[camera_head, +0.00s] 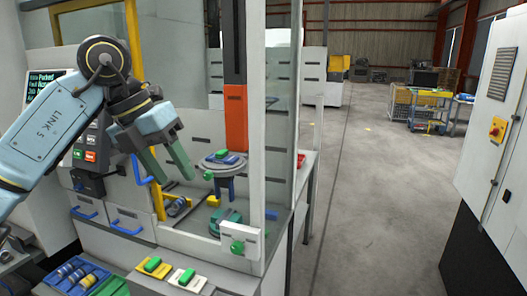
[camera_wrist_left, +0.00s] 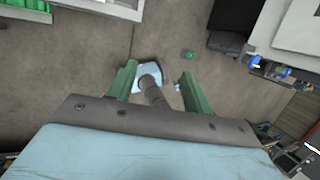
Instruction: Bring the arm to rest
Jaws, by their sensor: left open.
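My left arm (camera_head: 52,128) comes in from the left of the head view, raised in front of the gantry machine. My left gripper (camera_head: 168,172) has two green fingers spread apart, pointing down, with nothing between them. In the left wrist view the fingers of my left gripper (camera_wrist_left: 158,80) are also apart, above the grey floor (camera_wrist_left: 85,60). A pale blue and dark part shows far below between them; I cannot tell what it is. My right gripper is in neither view.
The machine's round grey table (camera_head: 222,160) holds green and blue parts. A blue tray (camera_head: 78,276) sits at lower left. A white cabinet (camera_head: 497,120) stands at right. The aisle floor (camera_head: 375,190) is clear.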

